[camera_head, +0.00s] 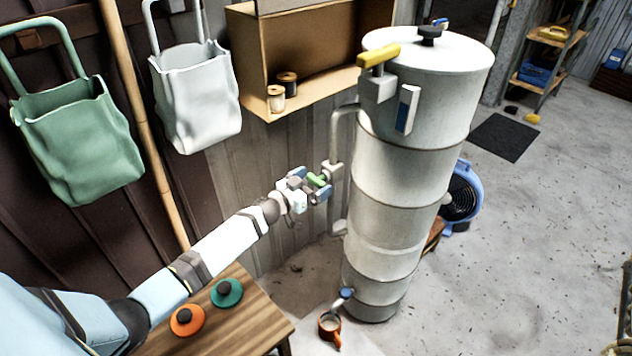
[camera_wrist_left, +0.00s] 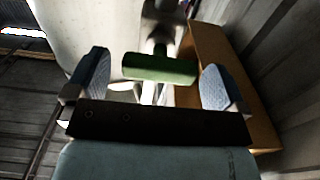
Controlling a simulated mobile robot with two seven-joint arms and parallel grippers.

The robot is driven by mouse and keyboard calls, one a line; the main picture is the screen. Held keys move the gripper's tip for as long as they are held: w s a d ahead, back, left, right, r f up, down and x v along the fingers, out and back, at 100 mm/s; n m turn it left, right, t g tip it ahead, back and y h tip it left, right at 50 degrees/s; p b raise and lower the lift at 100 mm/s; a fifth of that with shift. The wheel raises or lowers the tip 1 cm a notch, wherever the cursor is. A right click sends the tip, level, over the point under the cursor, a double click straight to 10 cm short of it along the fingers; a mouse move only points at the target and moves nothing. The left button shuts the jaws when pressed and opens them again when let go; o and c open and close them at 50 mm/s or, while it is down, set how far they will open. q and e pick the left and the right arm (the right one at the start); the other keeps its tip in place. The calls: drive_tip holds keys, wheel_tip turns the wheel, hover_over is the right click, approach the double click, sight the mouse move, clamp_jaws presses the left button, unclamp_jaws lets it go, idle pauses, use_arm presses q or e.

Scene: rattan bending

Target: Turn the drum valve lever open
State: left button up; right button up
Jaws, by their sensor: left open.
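The tall pale drum (camera_head: 400,200) stands upright right of the middle in the head view. A pipe (camera_head: 336,125) on its left side runs down to a valve with a green lever (camera_head: 316,181). My left gripper (camera_head: 321,184) is at this lever, with its blue-padded fingers apart. In the left wrist view the green lever (camera_wrist_left: 160,68) lies crosswise between the open fingers, with a gap on both sides. A yellow lever (camera_head: 378,55) is near the drum's top, and a small blue-handled tap (camera_head: 346,293) is at its foot. My right gripper is not in view.
A wooden shelf (camera_head: 300,95) with two spools is on the wall behind the pipe. Green (camera_head: 78,140) and white (camera_head: 195,95) bags hang at left. A wooden table (camera_head: 245,320) holds two knobbed discs. The floor at right is mostly clear.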

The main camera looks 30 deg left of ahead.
use_arm(q)
drive_tip(key=shift+w+d, duration=0.25)
drive_tip(key=shift+w, duration=0.4)
drive_tip(key=c, duration=0.9)
